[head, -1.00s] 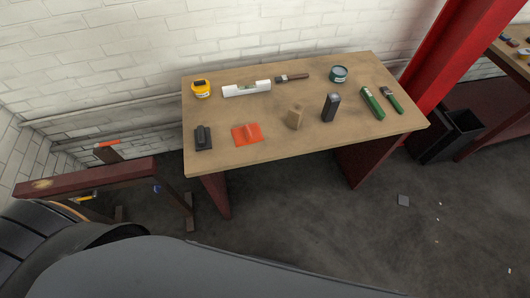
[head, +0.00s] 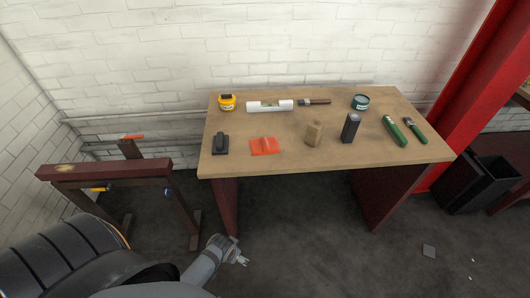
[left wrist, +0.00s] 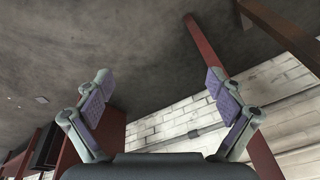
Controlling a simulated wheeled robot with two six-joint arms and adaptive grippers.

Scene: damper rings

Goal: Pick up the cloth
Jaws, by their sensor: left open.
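An orange-red piece with a raised ridge in its middle, which looks like the cloth (head: 264,146), lies flat near the front edge of the wooden table (head: 285,161), left of centre. My left gripper (head: 241,260) is low in front of the table, below and apart from the cloth. In the left wrist view my left gripper (left wrist: 158,88) is open with nothing between its fingers. The cloth is not visible in that view. My right gripper is not in view.
A dark red sawhorse (head: 105,170) stands left of the table. A black bin (head: 470,183) is at right.

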